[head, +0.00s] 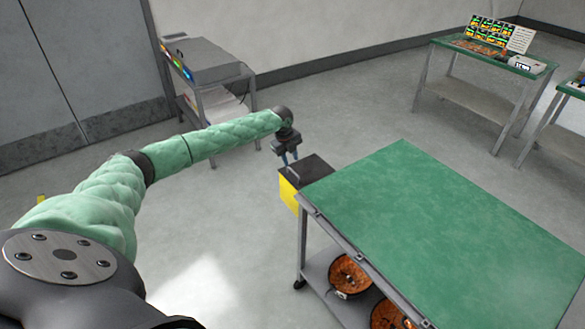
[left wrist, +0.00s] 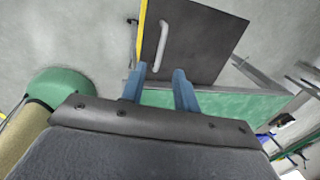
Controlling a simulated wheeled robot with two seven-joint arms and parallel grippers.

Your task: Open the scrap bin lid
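The scrap bin (head: 289,196) is yellow and stands on the floor against the left side of the green-topped table. Its dark grey lid (head: 308,169) lies flat and looks shut. In the left wrist view the lid (left wrist: 205,45) has a pale bar handle (left wrist: 163,42). My left gripper (head: 289,161) is above the lid at its left part, with its blue fingers pointing down. In the left wrist view the gripper (left wrist: 160,68) is open, and the near end of the handle shows between its fingertips. I cannot tell whether they touch it. My right gripper is out of view.
The green-topped table (head: 420,220) fills the right foreground, with orange-filled reels (head: 350,275) on its lower shelf. A grey cart (head: 205,75) stands behind my left arm. A green bench (head: 490,55) with equipment is at the back right. The floor between is clear.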

